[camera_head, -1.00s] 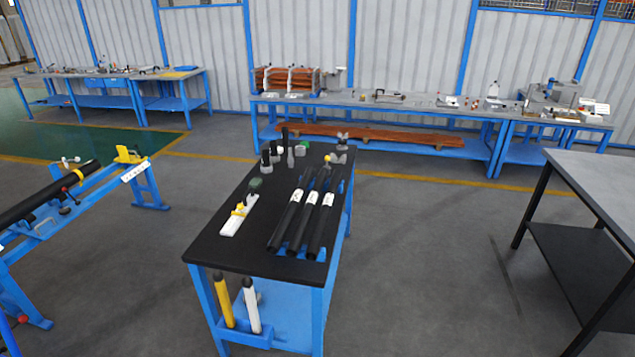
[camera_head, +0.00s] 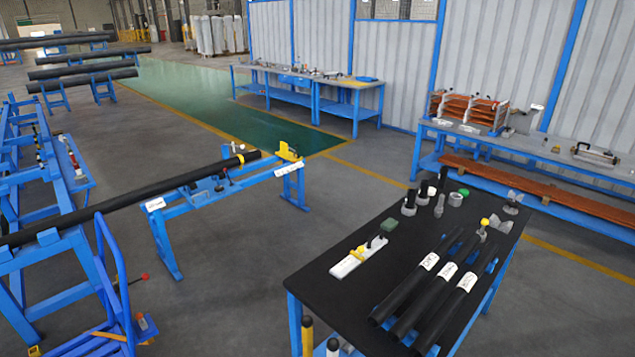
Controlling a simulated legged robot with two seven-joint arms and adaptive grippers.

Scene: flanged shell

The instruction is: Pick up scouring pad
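A small dark green block (camera_head: 389,226), which looks like the scouring pad, is on the black-topped table (camera_head: 328,283) at the lower right. It sits just behind a white flat tool with a yellow part (camera_head: 358,257); I cannot tell whether they touch. Neither of my grippers is in view.
Three black pipes with white labels (camera_head: 430,262) lie on the table's right side. Several small fittings, one bright green (camera_head: 455,198), stand at its back. A blue stand with a long black pipe (camera_head: 130,197) is to the left. Open grey floor (camera_head: 235,290) lies between stand and table.

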